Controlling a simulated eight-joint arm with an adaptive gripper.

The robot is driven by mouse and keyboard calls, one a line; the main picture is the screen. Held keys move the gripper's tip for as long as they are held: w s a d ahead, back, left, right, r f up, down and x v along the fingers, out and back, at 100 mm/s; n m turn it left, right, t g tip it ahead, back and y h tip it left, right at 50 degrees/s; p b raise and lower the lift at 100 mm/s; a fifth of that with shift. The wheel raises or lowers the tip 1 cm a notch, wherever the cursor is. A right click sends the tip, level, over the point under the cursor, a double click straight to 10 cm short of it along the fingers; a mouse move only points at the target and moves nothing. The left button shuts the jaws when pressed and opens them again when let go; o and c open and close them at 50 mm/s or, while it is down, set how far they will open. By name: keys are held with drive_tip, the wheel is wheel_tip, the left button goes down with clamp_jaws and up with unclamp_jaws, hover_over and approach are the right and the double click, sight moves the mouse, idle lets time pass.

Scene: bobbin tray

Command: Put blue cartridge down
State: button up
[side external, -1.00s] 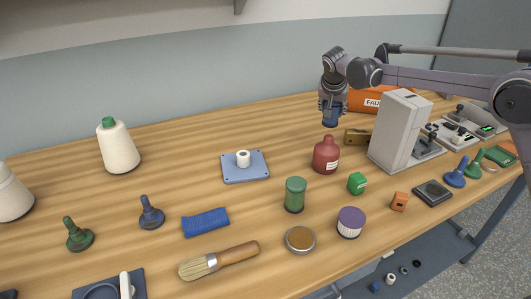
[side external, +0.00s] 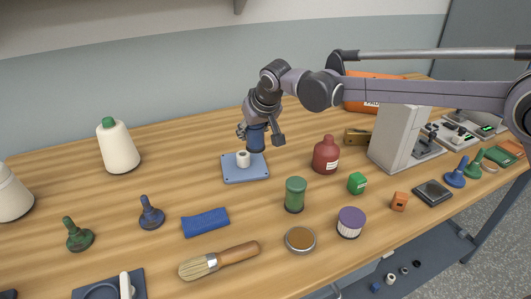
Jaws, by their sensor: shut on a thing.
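My gripper (side external: 259,134) is shut on the dark blue cartridge (side external: 257,142) and points downward. The cartridge hangs roughly upright over or just behind the light blue square plate (side external: 235,178). The plate has a short white post (side external: 243,159) on it. In the picture, the cartridge is up and to the right of the post. I cannot tell the exact gap between the cartridge and the plate.
A red bottle (side external: 326,156) and a green jar (side external: 295,195) stand to the right of the plate. A blue folded cloth (side external: 206,222) lies in front of it. A white cone of thread (side external: 118,147) stands at the left. The wood left of the plate is clear.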

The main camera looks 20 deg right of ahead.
drive_tip(key=s+a+n+g+y, duration=0.15)
drive_tip(key=s+a+n, duration=0.3)
drive_tip(key=a, duration=0.65)
drive_tip(key=s+a+n+y, duration=0.25)
drive_tip(key=s+a, duration=0.35)
drive_tip(key=a, duration=0.4)
drive_tip(key=s+a+f, duration=0.1)
drive_tip(key=a+f, duration=0.1)
drive_tip(key=a, duration=0.1)
drive_tip(key=s+a+f, duration=0.1)
drive_tip(key=a+f, duration=0.1)
drive_tip(key=a, duration=0.2)
drive_tip(key=s+a+f, duration=0.1)
drive_tip(key=a, duration=0.2)
drive_tip(key=shift+s+a+f, duration=0.25)
drive_tip(key=shift+a+f, duration=0.15)
drive_tip(key=shift+s+a+f, duration=0.1)
drive_tip(key=shift+a+f, duration=0.2)
drive_tip(key=shift+a, duration=0.1)
drive_tip(key=shift+f, duration=1.95)
drive_tip(key=shift+f, duration=0.15)
drive_tip(key=o, duration=1.3)
drive_tip(key=shift+o, duration=0.2)
